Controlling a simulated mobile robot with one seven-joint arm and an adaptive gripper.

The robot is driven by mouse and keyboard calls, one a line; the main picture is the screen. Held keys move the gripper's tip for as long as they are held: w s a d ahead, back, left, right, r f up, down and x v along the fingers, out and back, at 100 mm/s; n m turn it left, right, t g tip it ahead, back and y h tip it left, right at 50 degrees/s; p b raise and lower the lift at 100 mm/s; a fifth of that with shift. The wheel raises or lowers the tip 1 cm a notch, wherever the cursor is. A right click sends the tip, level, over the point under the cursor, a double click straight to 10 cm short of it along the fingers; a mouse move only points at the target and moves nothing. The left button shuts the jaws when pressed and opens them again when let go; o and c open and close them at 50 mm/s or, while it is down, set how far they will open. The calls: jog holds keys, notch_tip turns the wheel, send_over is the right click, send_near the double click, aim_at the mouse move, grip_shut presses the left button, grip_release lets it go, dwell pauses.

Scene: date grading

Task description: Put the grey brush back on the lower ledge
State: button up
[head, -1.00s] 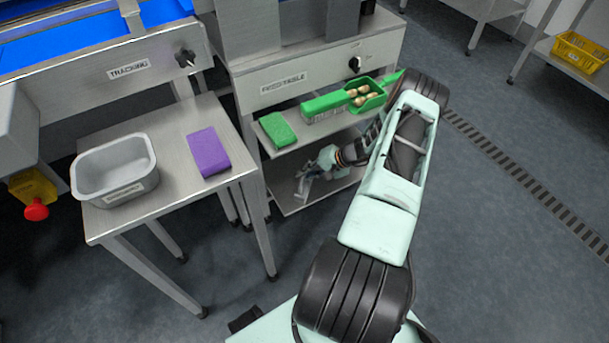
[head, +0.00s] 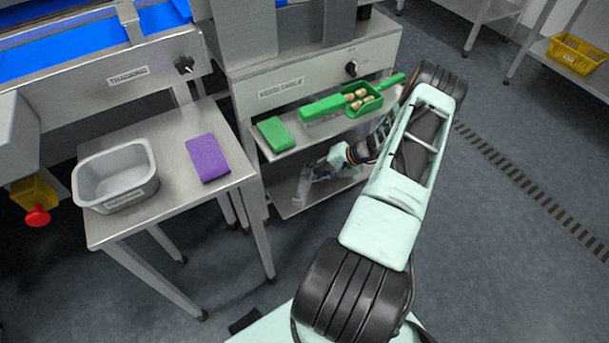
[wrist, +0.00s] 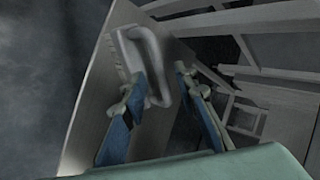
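The grey brush (wrist: 158,72), a pale block with a looped handle, lies on a flat metal surface in the wrist view, beyond my fingertips. My gripper (wrist: 162,80) is open, with its blue-grey fingers apart and nothing held between them; the left finger partly covers the brush. In the head view my gripper (head: 304,184) is low, between the upper ledge and the lower ledge (head: 288,209) of the middle stand. I cannot make out the brush in the head view.
The upper ledge holds a green block (head: 275,134), a green-handled brush (head: 322,107) and a green scoop (head: 362,98) with several dates, close above my wrist. A side table (head: 175,200) at left carries a grey tub (head: 117,178) and a purple block (head: 207,157). Floor at right is clear.

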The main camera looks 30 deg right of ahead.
jog(key=p+v, duration=0.1)
jog(key=v, duration=0.5)
jog(key=shift+r, duration=0.2)
jog(key=shift+s+d, duration=0.1)
jog(key=shift+d, duration=0.05)
